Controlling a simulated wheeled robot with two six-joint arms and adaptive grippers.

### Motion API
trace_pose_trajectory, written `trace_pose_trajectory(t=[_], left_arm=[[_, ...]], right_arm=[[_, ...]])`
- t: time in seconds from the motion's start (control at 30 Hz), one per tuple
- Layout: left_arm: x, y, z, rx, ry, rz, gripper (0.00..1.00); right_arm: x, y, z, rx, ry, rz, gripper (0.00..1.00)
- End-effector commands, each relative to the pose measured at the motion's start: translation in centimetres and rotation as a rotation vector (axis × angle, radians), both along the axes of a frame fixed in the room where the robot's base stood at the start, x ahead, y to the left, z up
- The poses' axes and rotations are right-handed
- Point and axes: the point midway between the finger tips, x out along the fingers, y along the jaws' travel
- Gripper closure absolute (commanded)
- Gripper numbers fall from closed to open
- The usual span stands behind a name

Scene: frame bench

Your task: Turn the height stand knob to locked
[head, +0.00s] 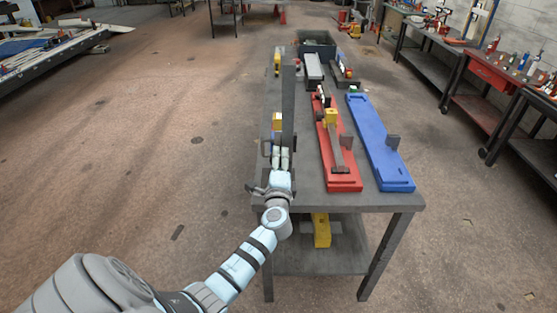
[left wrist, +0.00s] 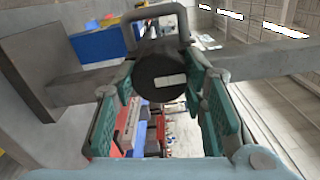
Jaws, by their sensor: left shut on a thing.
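The height stand is a tall grey upright post (head: 288,105) at the left side of the bench. In the left wrist view its knob (left wrist: 165,70) is a dark round cylinder with a pale rectangular mark on its face, lying nearly level in that picture. My left gripper (head: 281,158) is in front of the post, and in the head view it hides the knob. In the left wrist view its green-padded fingers (left wrist: 158,84) are on both sides of the knob, shut on it. I cannot read any locked marking. My right gripper is not in view.
The grey bench (head: 380,201) carries a red fixture (head: 346,178) and a blue fixture (head: 378,140) right of the post. A dark bin (head: 317,43) stands at the far end. A yellow block (head: 321,230) is on the lower shelf. The floor left of the bench is clear.

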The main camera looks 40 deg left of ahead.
Motion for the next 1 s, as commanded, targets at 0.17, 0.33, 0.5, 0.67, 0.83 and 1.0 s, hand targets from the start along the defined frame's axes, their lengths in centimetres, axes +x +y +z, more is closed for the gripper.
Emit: trace_pose_trajectory(t=[0.17, 0.33, 0.5, 0.67, 0.83, 1.0], left_arm=[[-0.02, -0.01, -0.08, 0.027, 0.023, 0.0, 0.89], [-0.02, -0.01, -0.09, 0.036, 0.029, 0.0, 0.89], [-0.02, -0.01, -0.1, 0.036, 0.029, 0.0, 0.89], [-0.02, -0.01, -0.1, 0.035, 0.028, 0.0, 0.52], [-0.01, -0.01, -0.06, 0.034, 0.027, 0.0, 0.41], [-0.02, -0.02, -0.04, 0.035, 0.027, 0.0, 0.41]], right_arm=[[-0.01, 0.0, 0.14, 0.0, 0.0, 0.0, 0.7], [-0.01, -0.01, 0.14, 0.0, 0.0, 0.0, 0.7], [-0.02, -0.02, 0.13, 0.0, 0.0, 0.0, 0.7], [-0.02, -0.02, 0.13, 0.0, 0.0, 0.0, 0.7], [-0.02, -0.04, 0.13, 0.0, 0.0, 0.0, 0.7], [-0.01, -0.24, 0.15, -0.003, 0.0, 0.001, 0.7]])
